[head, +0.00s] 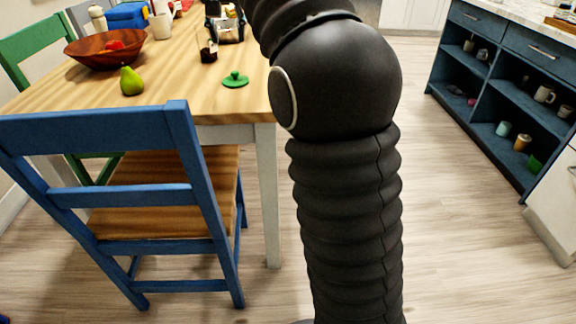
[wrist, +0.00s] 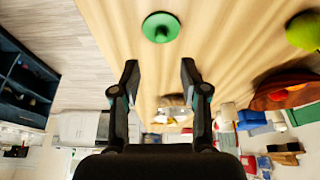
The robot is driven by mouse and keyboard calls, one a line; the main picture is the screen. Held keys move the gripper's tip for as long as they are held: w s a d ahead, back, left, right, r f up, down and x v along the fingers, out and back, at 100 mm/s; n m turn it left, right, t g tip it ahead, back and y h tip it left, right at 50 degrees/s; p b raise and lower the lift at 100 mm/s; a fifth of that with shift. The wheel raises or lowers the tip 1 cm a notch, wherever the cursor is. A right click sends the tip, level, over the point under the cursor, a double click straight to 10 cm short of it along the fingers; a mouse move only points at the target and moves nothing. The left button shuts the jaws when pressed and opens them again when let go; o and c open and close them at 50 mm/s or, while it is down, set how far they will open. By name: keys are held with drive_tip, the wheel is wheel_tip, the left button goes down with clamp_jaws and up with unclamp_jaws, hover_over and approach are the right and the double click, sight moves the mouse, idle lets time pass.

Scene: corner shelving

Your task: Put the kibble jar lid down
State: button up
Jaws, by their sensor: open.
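The green kibble jar lid (head: 235,80), a round disc with a small knob, lies on the wooden table (head: 185,82) near its right front edge. It also shows in the wrist view (wrist: 161,27), beyond my fingertips. My gripper (wrist: 159,68) is open, its two dark fingers spread with nothing between them. The lid is apart from both fingers. I cannot pick out the kibble jar.
A green pear (head: 131,81) and a wooden bowl (head: 104,50) with red fruit stand left of the lid. A white mug (head: 161,26) is behind. A blue chair (head: 165,200) stands at the table's front. Blue shelving (head: 500,90) with cups is at right; floor between is clear.

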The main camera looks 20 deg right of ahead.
drive_tip(key=s+f+n, duration=0.1)
drive_tip(key=s+f, duration=0.6)
drive_tip(key=s, duration=0.4)
drive_tip(key=s+d+f+n+t+y, duration=0.1)
drive_tip(key=s+f, duration=0.6)
drive_tip(key=s, duration=0.5)
drive_tip(key=s+d+f+n, duration=0.1)
drive_tip(key=s+f, duration=0.7)
drive_tip(key=s, duration=0.3)
drive_tip(key=shift+s, duration=0.3)
